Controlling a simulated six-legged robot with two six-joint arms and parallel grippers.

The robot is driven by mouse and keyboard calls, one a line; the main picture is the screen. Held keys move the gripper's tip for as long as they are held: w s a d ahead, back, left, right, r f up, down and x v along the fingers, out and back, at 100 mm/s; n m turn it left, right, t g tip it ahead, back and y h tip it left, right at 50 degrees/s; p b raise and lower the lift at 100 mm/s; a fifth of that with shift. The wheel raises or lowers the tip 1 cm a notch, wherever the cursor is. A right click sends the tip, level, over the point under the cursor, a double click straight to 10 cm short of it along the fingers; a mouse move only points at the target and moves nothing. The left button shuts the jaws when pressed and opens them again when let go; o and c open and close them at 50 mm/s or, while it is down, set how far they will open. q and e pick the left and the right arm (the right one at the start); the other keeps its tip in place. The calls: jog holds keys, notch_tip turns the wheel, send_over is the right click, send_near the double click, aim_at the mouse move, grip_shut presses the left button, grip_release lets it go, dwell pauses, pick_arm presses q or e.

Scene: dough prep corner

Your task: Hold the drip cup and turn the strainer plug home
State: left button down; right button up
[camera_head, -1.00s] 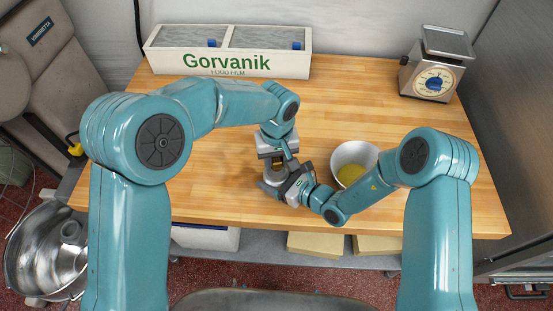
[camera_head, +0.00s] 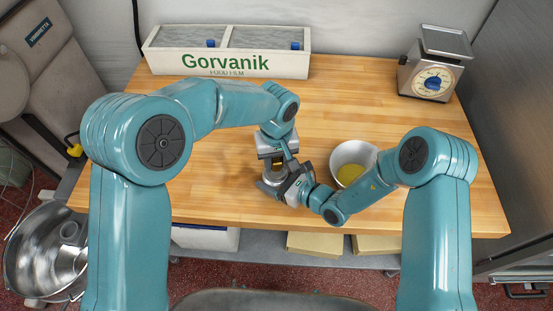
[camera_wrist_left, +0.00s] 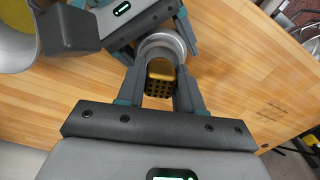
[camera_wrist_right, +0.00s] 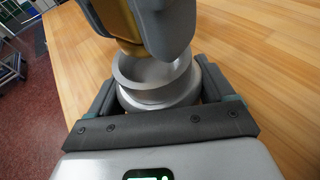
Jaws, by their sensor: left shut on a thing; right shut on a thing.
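The drip cup (camera_wrist_right: 158,92) is a round grey metal cup near the front of the wooden bench. My right gripper (camera_wrist_right: 160,98) is shut around its sides; the cup also shows in the left wrist view (camera_wrist_left: 163,42). The strainer plug (camera_wrist_left: 158,82) is yellow with a grid of dark holes. My left gripper (camera_wrist_left: 165,85) is shut on it, and in the right wrist view the plug (camera_wrist_right: 128,40) is at the far side of the cup's mouth. Part of the cup's inside is visible. Whether the plug touches the rim is unclear. In the head view my left gripper (camera_head: 277,160) is above my right gripper (camera_head: 280,184).
A white bowl (camera_head: 341,154) with yellow contents stands just right of the grippers. A white film box (camera_head: 160,62) is at the back left and a dial scale (camera_head: 432,78) at the back right. The middle of the bench is clear; its front edge (camera_head: 230,216) is close.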

pick_arm(q)
jog(key=shift+f, duration=0.75)
jog(key=shift+r, duration=0.1)
jog(key=shift+r, duration=0.7)
jog(key=shift+w+f, duration=0.1)
jog(key=shift+f, duration=0.65)
dwell(1.0)
jog(key=shift+r, duration=0.75)
jog(key=shift+a+f, duration=0.1)
jog(key=shift+f, duration=0.6)
dwell(0.7)
